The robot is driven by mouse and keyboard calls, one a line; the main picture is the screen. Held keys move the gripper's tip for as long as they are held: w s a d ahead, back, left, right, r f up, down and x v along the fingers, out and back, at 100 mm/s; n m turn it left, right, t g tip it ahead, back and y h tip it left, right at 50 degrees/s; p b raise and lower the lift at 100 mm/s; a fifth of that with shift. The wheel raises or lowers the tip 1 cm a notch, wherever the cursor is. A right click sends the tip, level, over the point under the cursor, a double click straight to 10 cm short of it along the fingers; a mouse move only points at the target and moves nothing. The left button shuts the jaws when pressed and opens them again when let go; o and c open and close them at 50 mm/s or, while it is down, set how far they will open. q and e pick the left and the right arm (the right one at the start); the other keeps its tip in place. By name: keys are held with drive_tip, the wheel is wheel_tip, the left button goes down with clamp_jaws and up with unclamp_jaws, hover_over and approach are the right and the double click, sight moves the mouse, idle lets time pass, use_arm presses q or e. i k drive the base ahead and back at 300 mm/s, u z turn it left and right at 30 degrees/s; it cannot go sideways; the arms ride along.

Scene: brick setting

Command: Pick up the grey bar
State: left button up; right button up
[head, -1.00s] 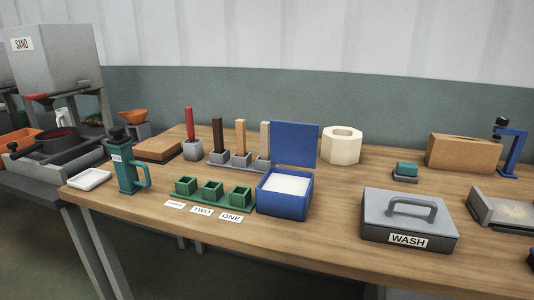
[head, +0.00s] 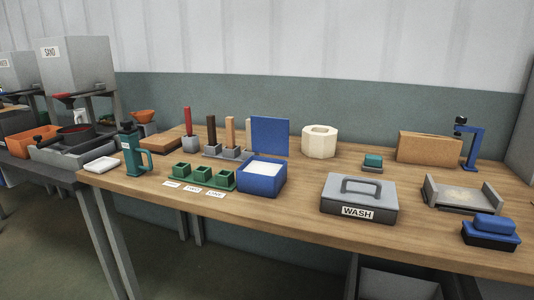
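Several upright bars stand in grey sockets at the back of the wooden table, left of centre in the head view: a red bar (head: 188,121), a dark brown bar (head: 211,129) and a tan bar (head: 230,130). I cannot tell for sure whether this pale bar is the grey bar; no other plainly grey bar shows. Neither of my grippers is in view.
An open blue box (head: 261,182) and green cups (head: 200,174) stand in front of the bars. A grey WASH case (head: 340,207), white octagonal block (head: 319,143), cork block (head: 429,148), grey tray (head: 463,207) and blue-topped block (head: 490,239) stand rightward. Bare wood lies between.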

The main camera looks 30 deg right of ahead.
sight(249, 144)
drive_tip(key=u, duration=0.3)
drive_tip(key=k, duration=0.4)
drive_tip(key=z, duration=1.4)
drive_tip(key=i, duration=0.75)
drive_tip(key=u, duration=0.25)
